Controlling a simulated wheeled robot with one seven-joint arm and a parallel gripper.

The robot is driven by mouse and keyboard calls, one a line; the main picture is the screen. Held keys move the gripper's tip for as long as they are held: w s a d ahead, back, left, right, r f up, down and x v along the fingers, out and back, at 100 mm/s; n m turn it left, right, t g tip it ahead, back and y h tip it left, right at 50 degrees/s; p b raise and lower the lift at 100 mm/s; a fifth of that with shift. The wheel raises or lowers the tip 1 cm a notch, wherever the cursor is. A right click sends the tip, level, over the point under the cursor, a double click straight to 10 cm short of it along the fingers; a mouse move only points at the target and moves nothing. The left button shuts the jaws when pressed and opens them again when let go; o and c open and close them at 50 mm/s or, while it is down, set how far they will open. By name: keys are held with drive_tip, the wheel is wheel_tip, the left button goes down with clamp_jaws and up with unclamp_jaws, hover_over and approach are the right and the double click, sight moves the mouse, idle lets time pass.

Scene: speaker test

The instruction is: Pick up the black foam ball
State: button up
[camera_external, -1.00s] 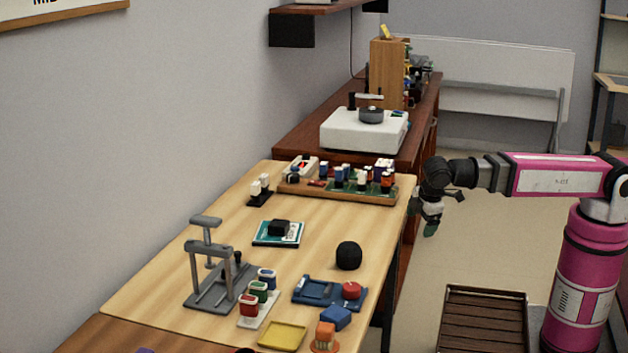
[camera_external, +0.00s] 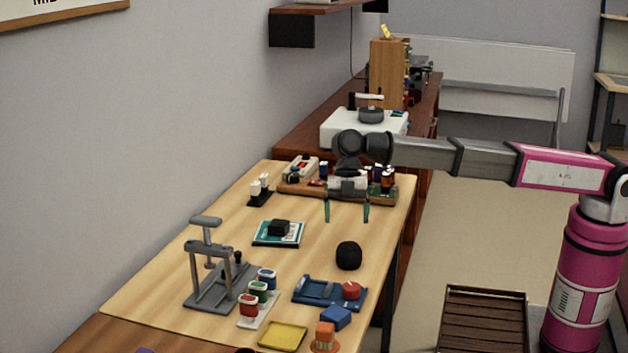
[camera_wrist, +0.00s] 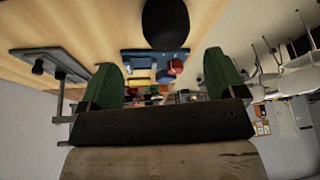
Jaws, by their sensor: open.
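The black foam ball (camera_external: 348,255) sits on the light wooden table (camera_external: 190,262), right of its middle and near its right edge. In the wrist view the ball (camera_wrist: 172,24) shows at the top centre, partly cut off by the frame edge. My gripper (camera_external: 347,212) is open and empty, with its two green-tipped fingers pointing down. It hangs over the table, behind the ball in the external view and apart from it. In the wrist view my gripper (camera_wrist: 166,82) shows its fingers spread apart, with the ball beyond them.
A blue tray (camera_external: 312,291) with a red knob lies in front of the ball. A book (camera_external: 262,238) with a black block lies to its left. A grey press (camera_external: 205,270) stands further left. A wooden rack (camera_external: 300,187) with small parts is behind my gripper.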

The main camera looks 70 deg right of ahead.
sight(348, 240)
drive_tip(key=x, duration=0.4)
drive_tip(key=shift+f, duration=0.25)
drive_tip(key=shift+s+x, duration=0.2)
drive_tip(key=shift+x, duration=1.1)
drive_tip(key=shift+s+x, duration=0.25)
drive_tip(key=shift+x, duration=1.1)
drive_tip(key=shift+a+r, duration=0.15)
drive_tip(key=shift+r, duration=0.05)
drive_tip(key=c, duration=0.9)
